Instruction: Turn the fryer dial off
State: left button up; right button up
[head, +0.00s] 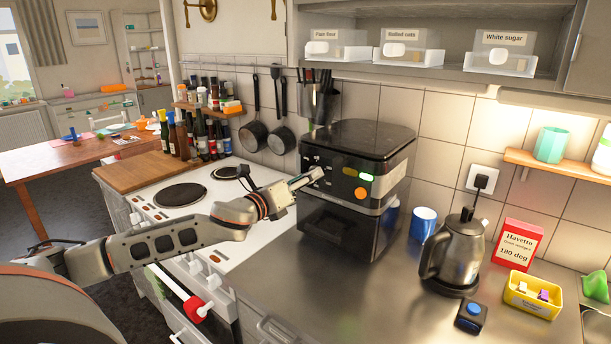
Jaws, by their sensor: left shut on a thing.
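The black fryer (372,143) stands on the steel counter by the tiled wall. My right gripper is not in view.
A white cooker with dark hotplates (181,195) lies under my left arm. A blue mug (423,224), kettle (458,254), red box (515,245) and yellow tray (533,306) stand right of the fryer.

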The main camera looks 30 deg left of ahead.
pick_arm(q)
jog(key=n, duration=1.1)
jog(key=shift+p, duration=0.3)
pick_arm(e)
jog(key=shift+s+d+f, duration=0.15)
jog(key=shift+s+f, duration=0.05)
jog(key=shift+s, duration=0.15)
pick_arm(q)
jog(key=shift+n, duration=0.4)
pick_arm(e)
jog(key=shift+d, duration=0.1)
pick_arm(q)
jog(key=o, duration=1.1)
jog(key=shift+a, duration=0.1)
jog(key=shift+s, duration=0.1)
jog(key=s, duration=1.1)
jog(key=shift+s+a, duration=0.4)
